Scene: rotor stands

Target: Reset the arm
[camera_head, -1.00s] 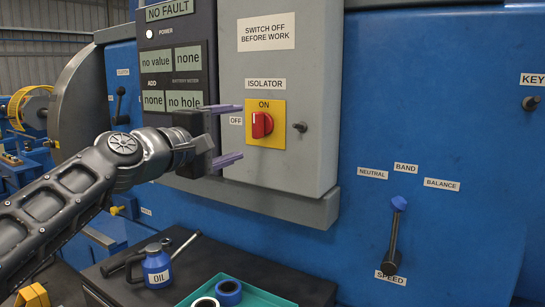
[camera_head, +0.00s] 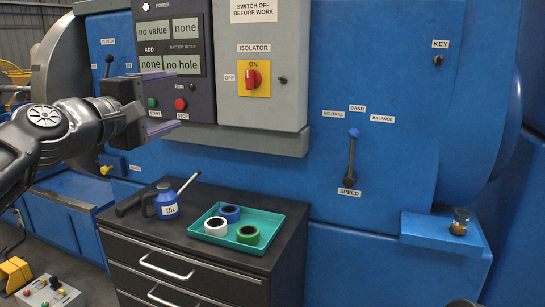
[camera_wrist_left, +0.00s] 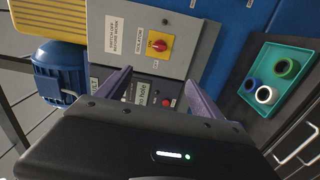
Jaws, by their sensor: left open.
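My left gripper (camera_head: 178,101) is open and empty, its two purple fingers apart. It is in front of the dark display panel (camera_head: 173,87), left of the grey isolator box (camera_head: 289,118). The red isolator knob (camera_head: 253,79) on its yellow plate stands upright at ON, clear of the fingers. In the left wrist view the open fingers (camera_wrist_left: 160,78) have the knob (camera_wrist_left: 160,46) beyond them, with nothing between the tips. My right gripper is not in view.
A black drawer cabinet (camera_head: 200,255) carries a blue oil can (camera_head: 166,202) and a teal tray (camera_head: 285,222) with white, blue and green rolls. A blue-knobbed lever (camera_head: 351,160) points up towards BAND.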

